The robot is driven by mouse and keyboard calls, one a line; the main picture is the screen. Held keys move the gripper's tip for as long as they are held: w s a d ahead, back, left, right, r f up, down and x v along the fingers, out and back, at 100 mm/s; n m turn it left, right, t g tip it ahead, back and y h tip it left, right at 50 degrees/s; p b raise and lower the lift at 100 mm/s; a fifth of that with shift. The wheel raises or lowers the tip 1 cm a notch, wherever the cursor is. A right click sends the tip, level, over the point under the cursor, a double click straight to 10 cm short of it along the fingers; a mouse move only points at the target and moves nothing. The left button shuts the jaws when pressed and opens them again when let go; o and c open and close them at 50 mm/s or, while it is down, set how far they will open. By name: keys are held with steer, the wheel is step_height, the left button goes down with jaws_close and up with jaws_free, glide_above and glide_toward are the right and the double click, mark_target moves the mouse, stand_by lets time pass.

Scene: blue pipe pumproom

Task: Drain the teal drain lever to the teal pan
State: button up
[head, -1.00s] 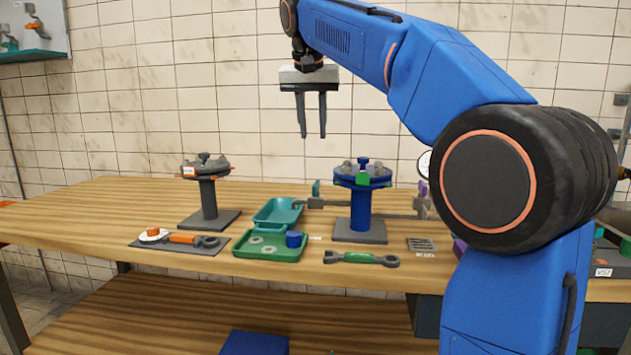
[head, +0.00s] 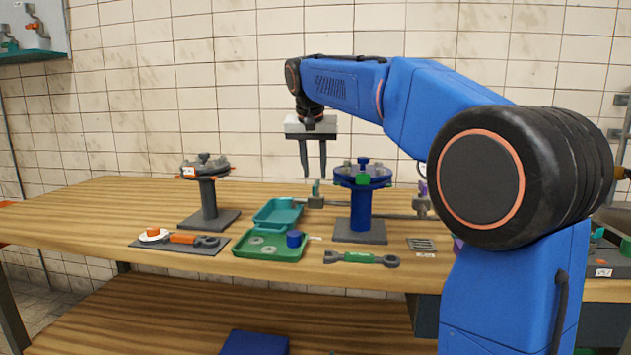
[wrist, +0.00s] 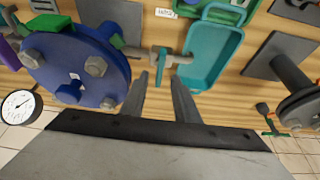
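The small teal drain lever (head: 316,187) stands upright on a grey valve on the pipe behind the teal pan, in the head view. The teal pan (head: 264,216) lies on the bench, left of and in front of the lever; it also shows in the wrist view (wrist: 219,62), beside the valve's spout. My gripper (head: 314,172) is open and empty, pointing down, its fingertips just above the lever in the picture. In the wrist view the valve (wrist: 162,60) lies just beyond my fingertips, apart from them as far as I can tell.
A blue flanged stand (head: 361,210) is close on the right of the lever. A green tray (head: 285,254) with washers and a blue piece sits in front of the pan. A grey flanged stand (head: 208,200) is at left; a green-handled wrench (head: 361,258) lies in front.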

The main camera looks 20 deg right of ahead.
mark_target(316, 183)
steer(key=shift+x, duration=2.15)
jaws_close()
